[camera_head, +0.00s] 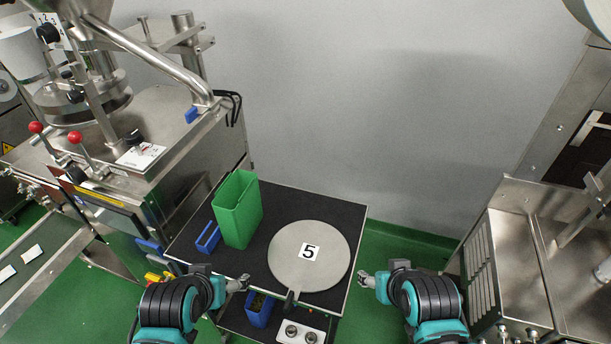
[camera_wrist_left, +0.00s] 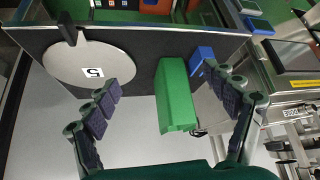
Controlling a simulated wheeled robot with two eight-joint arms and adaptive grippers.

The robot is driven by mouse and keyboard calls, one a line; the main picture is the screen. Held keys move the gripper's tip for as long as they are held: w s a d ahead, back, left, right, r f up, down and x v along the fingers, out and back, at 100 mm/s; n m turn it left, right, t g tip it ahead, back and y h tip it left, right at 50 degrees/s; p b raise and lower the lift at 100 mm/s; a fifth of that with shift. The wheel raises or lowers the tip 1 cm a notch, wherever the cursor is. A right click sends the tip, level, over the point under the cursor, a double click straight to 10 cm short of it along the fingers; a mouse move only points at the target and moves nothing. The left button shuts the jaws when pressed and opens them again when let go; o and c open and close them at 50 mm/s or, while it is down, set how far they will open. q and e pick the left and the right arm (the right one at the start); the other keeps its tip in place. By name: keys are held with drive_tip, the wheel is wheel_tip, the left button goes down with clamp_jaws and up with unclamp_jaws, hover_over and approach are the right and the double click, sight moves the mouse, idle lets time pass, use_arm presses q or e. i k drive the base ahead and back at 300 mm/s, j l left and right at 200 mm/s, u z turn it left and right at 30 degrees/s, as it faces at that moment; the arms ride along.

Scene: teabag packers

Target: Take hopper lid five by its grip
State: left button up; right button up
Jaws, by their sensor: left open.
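Hopper lid five (camera_head: 325,236), a flat round grey disc with a white label reading 5, lies on the black-topped table. Its short black grip (camera_head: 291,298) sticks out at the table's near edge. In the left wrist view, the lid (camera_wrist_left: 110,50) is at the upper left and its dark grip (camera_wrist_left: 67,28) points up. My left gripper (camera_head: 243,283) is left of the grip, apart from it. Its fingers are spread and empty in the left wrist view (camera_wrist_left: 163,83). My right gripper (camera_head: 365,278) is right of the lid, apart from it; its jaw opening is unclear.
A green container (camera_head: 238,208) and a small blue tray (camera_head: 207,238) stand left of the lid on the table (camera_head: 335,210). A steel machine (camera_head: 170,115) rises at left. A blue bin (camera_head: 259,312) sits on the lower shelf. A steel basin (camera_head: 510,230) is at right.

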sight(304, 256)
drive_tip(key=k+l+u, duration=0.2)
drive_tip(key=l, duration=0.2)
drive_tip(key=l+u, duration=0.2)
drive_tip(key=l, duration=0.25)
drive_tip(key=k+l+u, duration=0.2)
drive_tip(key=k+l, duration=0.05)
drive_tip(key=l, duration=0.1)
